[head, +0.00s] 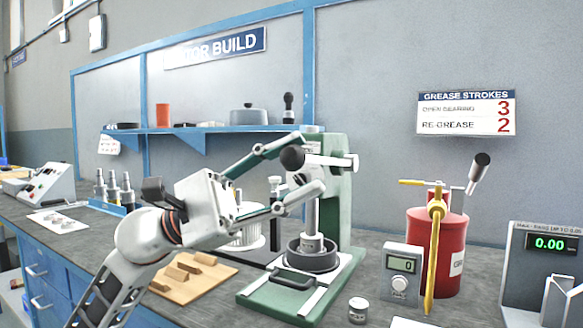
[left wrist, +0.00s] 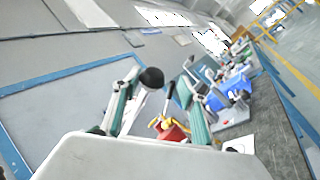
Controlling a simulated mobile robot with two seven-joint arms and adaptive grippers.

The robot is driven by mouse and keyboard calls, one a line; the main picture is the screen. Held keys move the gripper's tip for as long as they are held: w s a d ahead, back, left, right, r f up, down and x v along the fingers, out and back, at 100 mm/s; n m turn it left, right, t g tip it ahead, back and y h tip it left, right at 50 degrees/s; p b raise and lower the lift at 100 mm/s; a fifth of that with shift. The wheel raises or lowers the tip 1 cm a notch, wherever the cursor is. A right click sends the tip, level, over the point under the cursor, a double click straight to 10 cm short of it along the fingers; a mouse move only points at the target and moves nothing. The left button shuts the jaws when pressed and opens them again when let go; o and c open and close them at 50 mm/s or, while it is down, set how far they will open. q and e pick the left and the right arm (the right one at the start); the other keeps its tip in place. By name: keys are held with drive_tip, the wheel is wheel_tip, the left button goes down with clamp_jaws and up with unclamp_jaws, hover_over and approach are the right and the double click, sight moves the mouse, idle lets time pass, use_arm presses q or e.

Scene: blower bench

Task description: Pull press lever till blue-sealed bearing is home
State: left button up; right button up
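The green arbor press (head: 337,200) stands on the bench. Its lever ends in a black ball knob (head: 292,158), which also shows between my fingers in the left wrist view (left wrist: 152,77). My left gripper (head: 308,164) is open, with one finger above the knob and one below it. I cannot tell whether either finger touches it. The press ram (head: 312,215) reaches down into a dark round housing (head: 312,262) on the press base. The blue-sealed bearing cannot be made out, and its seating is hidden. I cannot make out my right gripper.
A red grease pot (head: 450,250) with a yellow handle stands right of the press. A small grey counter (head: 401,272) and a small tin (head: 358,310) stand before it. A wooden block tray (head: 197,276) lies below my left arm.

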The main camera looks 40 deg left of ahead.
use_arm(q)
drive_tip(key=v, duration=1.2)
idle(0.5)
